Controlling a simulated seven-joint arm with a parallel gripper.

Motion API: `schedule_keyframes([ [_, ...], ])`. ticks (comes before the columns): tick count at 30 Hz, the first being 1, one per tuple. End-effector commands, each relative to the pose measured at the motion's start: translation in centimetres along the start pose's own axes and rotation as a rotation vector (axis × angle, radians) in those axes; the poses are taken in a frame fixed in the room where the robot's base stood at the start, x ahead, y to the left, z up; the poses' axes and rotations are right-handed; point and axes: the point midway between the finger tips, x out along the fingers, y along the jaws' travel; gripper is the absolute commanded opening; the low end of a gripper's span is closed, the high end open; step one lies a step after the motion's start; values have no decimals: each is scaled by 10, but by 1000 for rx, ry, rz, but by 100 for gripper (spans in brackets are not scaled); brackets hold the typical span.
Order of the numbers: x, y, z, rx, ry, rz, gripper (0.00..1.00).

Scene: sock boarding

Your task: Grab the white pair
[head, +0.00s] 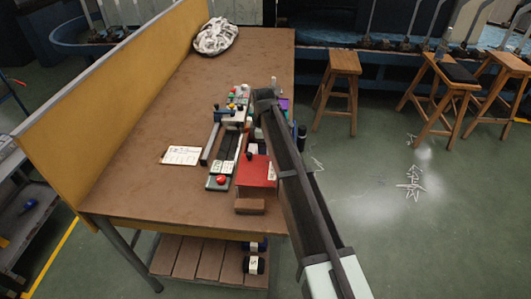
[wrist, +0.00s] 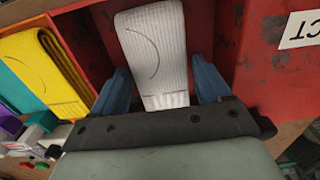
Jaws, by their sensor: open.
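The white pair (wrist: 155,50) is a folded, ribbed white sock bundle with a thin dark curved line on it. In the wrist view it stands in a red-walled compartment (wrist: 200,25). My gripper (wrist: 160,84) is open, with one blue finger on each side of the white pair's near end. A gap shows beside the left finger; I cannot tell whether the right finger touches. In the head view my arm covers this spot, and neither the white pair nor my fingers can be made out.
A yellow pair (wrist: 45,70) and a teal one (wrist: 15,85) lie left of the red wall. A red box (head: 256,170) and a conveyor-like fixture (head: 222,155) stand on the brown table (head: 165,110). A paper card (head: 182,155) lies left. The table's left half is mostly clear.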

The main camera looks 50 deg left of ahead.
Motion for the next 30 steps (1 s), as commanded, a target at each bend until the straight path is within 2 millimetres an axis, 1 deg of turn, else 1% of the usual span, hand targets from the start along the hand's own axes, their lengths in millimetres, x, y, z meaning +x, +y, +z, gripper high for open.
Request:
schedule_keyframes([
  [5,0,0,0,0,0,0,77],
  [18,0,0,0,0,0,0,34],
  [19,0,0,0,0,0,0,32],
  [26,-1,0,0,0,0,0,32],
  [30,-12,0,0,0,0,1,32],
])
